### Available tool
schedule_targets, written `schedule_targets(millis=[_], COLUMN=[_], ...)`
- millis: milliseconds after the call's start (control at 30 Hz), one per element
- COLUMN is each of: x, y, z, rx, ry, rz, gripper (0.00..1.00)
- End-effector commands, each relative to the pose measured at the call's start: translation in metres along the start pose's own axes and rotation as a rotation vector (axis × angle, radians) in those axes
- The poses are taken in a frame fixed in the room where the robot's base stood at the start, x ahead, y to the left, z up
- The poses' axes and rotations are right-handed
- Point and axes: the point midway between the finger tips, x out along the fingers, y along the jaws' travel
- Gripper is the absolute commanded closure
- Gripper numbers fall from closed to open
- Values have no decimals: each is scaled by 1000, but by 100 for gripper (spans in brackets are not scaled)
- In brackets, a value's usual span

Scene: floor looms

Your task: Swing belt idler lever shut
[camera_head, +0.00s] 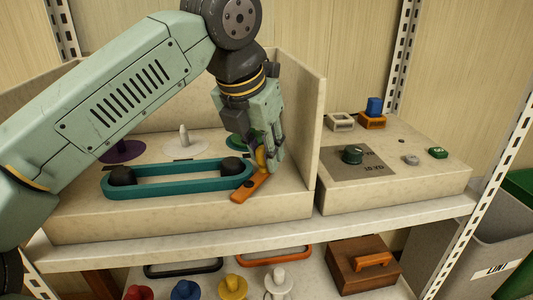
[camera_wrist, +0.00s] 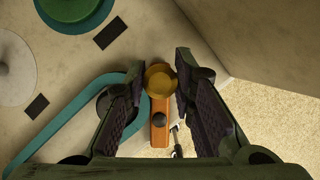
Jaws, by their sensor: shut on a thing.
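The belt idler lever is a flat orange bar (camera_head: 249,188) lying at the front right of the cream loom box. It has an upright yellow knob (camera_head: 261,158) at its rear end. My gripper (camera_head: 266,160) is shut on this knob from above. In the wrist view the round yellow knob (camera_wrist: 160,80) sits between my two fingers, and the orange bar (camera_wrist: 160,137) runs down from it past a dark round pin. A teal belt (camera_head: 180,168) loops around two black rollers just left of the lever. My fingers partly hide the knob in the head view.
Purple, white and green spool discs stand behind the belt. The box's side wall (camera_head: 318,110) rises close to the right of my gripper. Beyond it is a control box with a green knob (camera_head: 352,155). A lower shelf holds colored knobs and a brown box (camera_head: 362,265).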

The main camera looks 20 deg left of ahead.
Motion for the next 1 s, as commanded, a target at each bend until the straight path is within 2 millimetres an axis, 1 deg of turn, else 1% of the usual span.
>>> schedule_targets(millis=[500, 533, 800, 1000], x=[0, 0, 0, 0], y=[2, 2, 1, 1], z=[0, 0, 0, 0], rx=[-19, -19, -18, -17], ry=[0, 0, 0, 0], rz=[8, 8, 7, 7], gripper=[100, 74, 56, 56])
